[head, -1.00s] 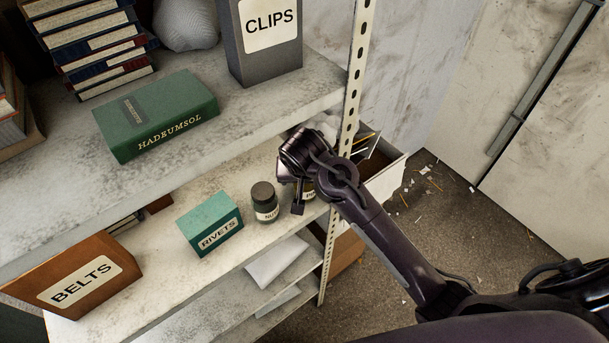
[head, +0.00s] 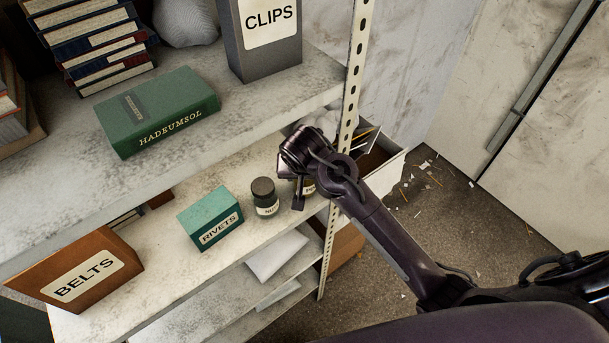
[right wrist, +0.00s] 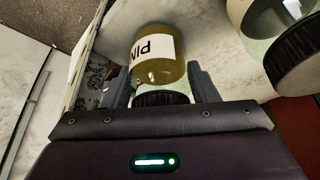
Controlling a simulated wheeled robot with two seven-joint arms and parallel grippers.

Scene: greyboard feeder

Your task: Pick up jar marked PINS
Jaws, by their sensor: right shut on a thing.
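The jar marked PINS (right wrist: 160,62) has a yellowish body, a white label partly readable as "PIN", and a dark lid. In the right wrist view it sits between the two fingers of my right gripper (right wrist: 161,88), which is shut on it near the lid end. In the head view my right gripper (head: 299,190) is at the right end of the middle shelf and hides most of the PINS jar (head: 309,187). I cannot tell whether the jar touches the shelf. My left gripper is not in view.
A dark-lidded jar (head: 264,197) stands just left of my gripper, with the RIVETS box (head: 210,218) and BELTS box (head: 85,278) farther left. The perforated post (head: 352,95) is close on the right. The upper shelf (head: 250,110) overhangs, bearing the CLIPS box (head: 265,50).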

